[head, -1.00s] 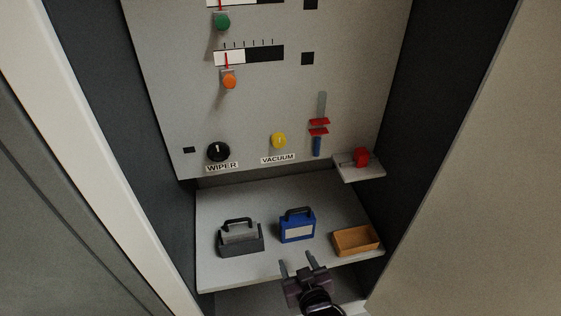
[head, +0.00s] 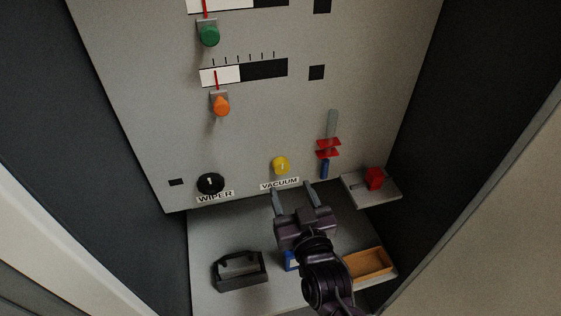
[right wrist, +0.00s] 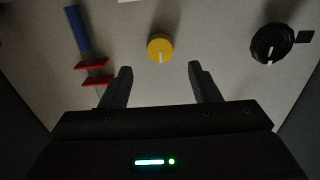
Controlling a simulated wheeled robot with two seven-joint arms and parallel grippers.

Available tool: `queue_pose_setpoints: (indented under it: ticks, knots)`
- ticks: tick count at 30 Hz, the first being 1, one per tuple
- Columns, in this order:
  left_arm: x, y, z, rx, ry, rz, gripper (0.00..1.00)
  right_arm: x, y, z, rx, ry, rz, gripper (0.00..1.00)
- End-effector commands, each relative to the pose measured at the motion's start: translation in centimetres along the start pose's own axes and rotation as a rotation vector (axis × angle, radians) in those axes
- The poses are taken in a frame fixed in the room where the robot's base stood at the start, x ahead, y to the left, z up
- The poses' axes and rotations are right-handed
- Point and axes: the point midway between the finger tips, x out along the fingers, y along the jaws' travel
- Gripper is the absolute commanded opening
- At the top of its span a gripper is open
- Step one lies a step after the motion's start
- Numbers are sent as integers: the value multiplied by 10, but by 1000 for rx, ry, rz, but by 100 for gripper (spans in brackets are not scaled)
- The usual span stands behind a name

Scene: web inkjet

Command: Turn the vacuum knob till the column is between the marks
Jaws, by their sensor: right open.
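The yellow vacuum knob (head: 281,166) sits on the grey panel above the label VACUUM (head: 279,184). It also shows in the right wrist view (right wrist: 160,49), beyond and between my fingers, not touched. The column gauge (head: 329,145) is right of the knob, with a blue column at the bottom and two red marks above it. The blue top appears below or at the lower mark. It also shows in the right wrist view (right wrist: 85,45). My right gripper (head: 292,188) is open and empty, just below the knob and in front of the panel. My left gripper is not in view.
A black wiper knob (head: 210,184) is left of the vacuum knob. A red knob (head: 375,178) stands on a small ledge at right. The shelf below holds a dark holder (head: 240,272), a partly hidden blue box (head: 290,261) and an orange tray (head: 368,262).

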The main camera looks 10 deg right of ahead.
Motion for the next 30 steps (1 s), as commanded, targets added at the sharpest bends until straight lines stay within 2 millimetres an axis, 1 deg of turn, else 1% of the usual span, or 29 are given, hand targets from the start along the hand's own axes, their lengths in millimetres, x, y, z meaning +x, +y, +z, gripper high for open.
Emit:
queue_pose_setpoints:
  ticks: [2, 6, 10, 13, 15, 20, 23, 24, 25, 30]
  knots:
    - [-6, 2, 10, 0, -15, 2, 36, 12, 0, -4, 0, 3, 2, 56]
    - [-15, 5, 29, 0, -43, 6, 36, 36, 0, -4, -1, 1, 0, 56]
    - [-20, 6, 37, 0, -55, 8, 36, 54, 0, -2, -1, 0, 0, 56]
    - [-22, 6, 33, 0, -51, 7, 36, 64, 0, -2, -1, -1, -1, 56]
    - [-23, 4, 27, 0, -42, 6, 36, 68, 0, -1, 0, -1, -1, 56]
    - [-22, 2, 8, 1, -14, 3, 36, 70, 0, 0, 1, -2, -1, 56]
    - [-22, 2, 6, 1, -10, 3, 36, 70, 0, 1, 1, -2, -1, 56]
    - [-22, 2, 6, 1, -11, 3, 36, 70, 0, 1, 1, -2, -1, 55]
    - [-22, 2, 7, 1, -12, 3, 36, 70, 0, 1, 1, -2, -1, 51]
    - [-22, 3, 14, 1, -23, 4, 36, 70, 0, 0, 0, -2, -1, 28]
